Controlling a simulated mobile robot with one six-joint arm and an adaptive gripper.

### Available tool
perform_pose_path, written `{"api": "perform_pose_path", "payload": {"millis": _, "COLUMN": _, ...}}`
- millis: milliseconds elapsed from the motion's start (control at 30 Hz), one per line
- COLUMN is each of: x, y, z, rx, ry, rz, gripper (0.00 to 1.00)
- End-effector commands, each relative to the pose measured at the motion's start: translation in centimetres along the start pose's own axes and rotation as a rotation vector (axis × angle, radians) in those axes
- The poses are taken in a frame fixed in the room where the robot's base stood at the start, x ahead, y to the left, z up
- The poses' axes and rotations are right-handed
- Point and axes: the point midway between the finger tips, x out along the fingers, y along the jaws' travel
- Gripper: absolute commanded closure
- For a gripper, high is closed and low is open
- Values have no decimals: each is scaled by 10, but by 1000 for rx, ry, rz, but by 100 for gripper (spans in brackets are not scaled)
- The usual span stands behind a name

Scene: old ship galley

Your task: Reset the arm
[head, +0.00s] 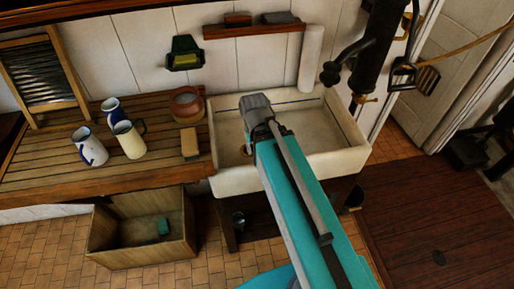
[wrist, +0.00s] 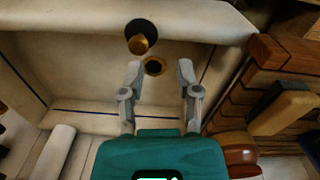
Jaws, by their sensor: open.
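My gripper shows in the wrist view (wrist: 159,75) with its two grey fingers apart and nothing between them. It is over the white sink (head: 340,160), whose basin and front wall fill much of the wrist view (wrist: 60,65). My teal arm reaches from the lower right of the head view to the sink and covers part of the basin. In the head view the fingers are hidden behind the arm's grey end. The dark drain hole (wrist: 154,66) and a brass piece with a black disc (wrist: 138,44) lie beyond the fingertips.
A wooden counter (head: 60,170) left of the sink holds several mugs, a reddish-brown pot (head: 187,104) and a brush-like block (head: 190,143). A black pump (head: 378,45) hangs over the sink's right back corner. A wooden crate (head: 120,255) with a green block (head: 163,226) stands below the counter.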

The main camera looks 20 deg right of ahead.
Motion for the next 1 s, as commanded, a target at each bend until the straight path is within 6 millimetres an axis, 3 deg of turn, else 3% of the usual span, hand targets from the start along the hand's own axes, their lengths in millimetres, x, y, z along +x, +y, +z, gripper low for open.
{"api": "perform_pose_path", "payload": {"millis": 567, "x": 1, "y": 1, "z": 4, "rx": 46, "ry": -7, "rz": -21, "gripper": 57}}
{"api": "perform_pose_path", "payload": {"millis": 767, "x": 4, "y": -20, "z": 4, "rx": 2, "ry": -7, "rz": -21, "gripper": 57}}
{"api": "perform_pose_path", "payload": {"millis": 1000, "x": 11, "y": -73, "z": 6, "rx": -105, "ry": -5, "rz": -21, "gripper": 57}}
